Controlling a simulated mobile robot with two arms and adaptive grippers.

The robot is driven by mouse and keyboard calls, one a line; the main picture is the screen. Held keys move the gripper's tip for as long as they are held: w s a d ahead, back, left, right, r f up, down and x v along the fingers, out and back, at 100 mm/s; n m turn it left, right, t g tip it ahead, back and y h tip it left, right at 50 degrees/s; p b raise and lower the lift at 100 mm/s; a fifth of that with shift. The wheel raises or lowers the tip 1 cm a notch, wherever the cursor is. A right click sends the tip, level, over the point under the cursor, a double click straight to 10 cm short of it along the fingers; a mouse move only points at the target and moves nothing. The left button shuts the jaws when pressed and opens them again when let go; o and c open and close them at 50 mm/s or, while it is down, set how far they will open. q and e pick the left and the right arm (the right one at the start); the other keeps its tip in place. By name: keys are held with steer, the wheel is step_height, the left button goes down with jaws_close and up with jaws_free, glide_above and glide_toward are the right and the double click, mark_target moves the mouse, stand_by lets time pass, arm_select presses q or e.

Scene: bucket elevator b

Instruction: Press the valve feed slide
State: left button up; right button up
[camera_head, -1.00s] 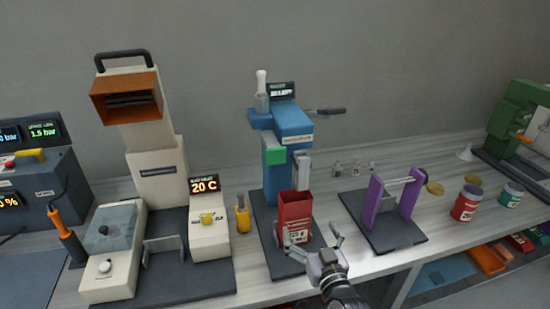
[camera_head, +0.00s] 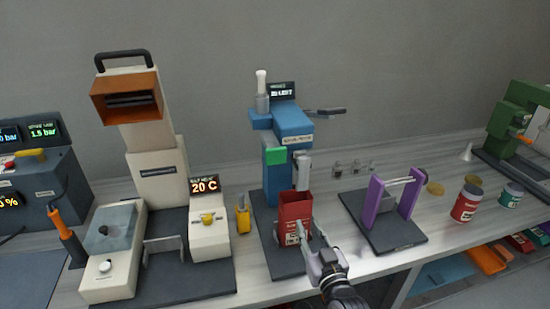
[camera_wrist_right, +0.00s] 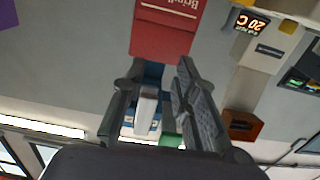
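The blue machine (camera_head: 293,122) stands at the middle of the bench with a small display on top. An upright grey slide-like part (camera_head: 302,170) is on its front, above a red bin (camera_head: 295,207); I cannot tell for sure that this is the valve feed slide. My right gripper (camera_head: 302,228) is in front of the bin, its fingers close together. In the right wrist view a gap remains between the fingers (camera_wrist_right: 160,75), with the red bin (camera_wrist_right: 165,35) beyond the tips and a pale grey part (camera_wrist_right: 147,108) visible through the gap. Touching is unclear. My left gripper is not in view.
A cream machine (camera_head: 158,165) with an orange hood stands left, a yellow-topped part (camera_head: 242,215) beside it. A purple stand (camera_head: 375,205) is right, then a red jar (camera_head: 466,204) and a green jar (camera_head: 510,194). A green machine (camera_head: 518,110) stands at the far right.

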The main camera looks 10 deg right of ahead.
jaws_close()
stand_by(1.3)
